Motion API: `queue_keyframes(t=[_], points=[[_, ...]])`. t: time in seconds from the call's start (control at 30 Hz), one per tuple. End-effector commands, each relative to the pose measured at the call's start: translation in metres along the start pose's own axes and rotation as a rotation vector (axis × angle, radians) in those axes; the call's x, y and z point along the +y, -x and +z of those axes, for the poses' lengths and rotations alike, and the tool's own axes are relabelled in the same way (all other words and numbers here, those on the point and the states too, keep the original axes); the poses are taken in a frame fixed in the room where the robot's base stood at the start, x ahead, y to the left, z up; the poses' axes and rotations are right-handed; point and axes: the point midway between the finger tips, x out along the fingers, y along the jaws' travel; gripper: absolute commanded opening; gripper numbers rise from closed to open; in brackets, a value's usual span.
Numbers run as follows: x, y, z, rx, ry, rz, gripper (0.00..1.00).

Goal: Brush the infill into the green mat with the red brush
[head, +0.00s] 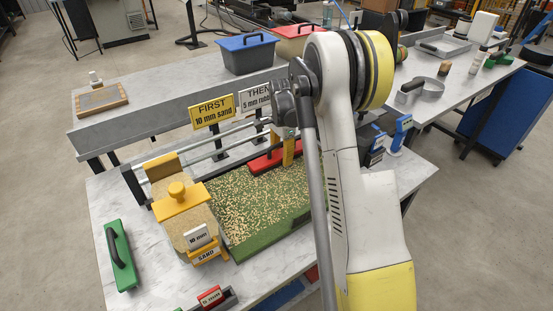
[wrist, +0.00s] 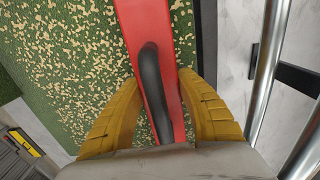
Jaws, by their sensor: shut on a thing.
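The green mat (head: 247,206) lies on the front table, with tan infill grains scattered over its surface; they also show on the mat in the wrist view (wrist: 58,75). The red brush (head: 262,162) is at the mat's far edge in the head view. In the wrist view the red brush (wrist: 143,25) has a dark arched handle between the two yellow fingers. My gripper (wrist: 163,85) is shut on this handle. In the head view my arm hides part of the gripper and the mat's right side. I cannot see whether the bristles touch the mat.
A yellow sand box (head: 183,212) labelled 10 mm stands left of the mat. A green-backed brush (head: 119,255) lies at the table's left. Metal rails (head: 205,145) and signs (head: 212,109) stand behind the mat. Blue-handled tools (head: 401,133) stand at the right.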

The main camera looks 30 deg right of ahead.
Motion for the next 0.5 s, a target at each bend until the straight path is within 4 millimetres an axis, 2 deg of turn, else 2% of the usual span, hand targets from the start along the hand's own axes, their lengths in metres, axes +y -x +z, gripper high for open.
queue_keyframes(t=[0.33, 0.5], points=[[0.000, 0.002, -0.002, 0.000, 0.001, 0.000, 0.03], [0.000, 0.013, -0.001, 0.000, 0.001, 0.000, 0.03]])
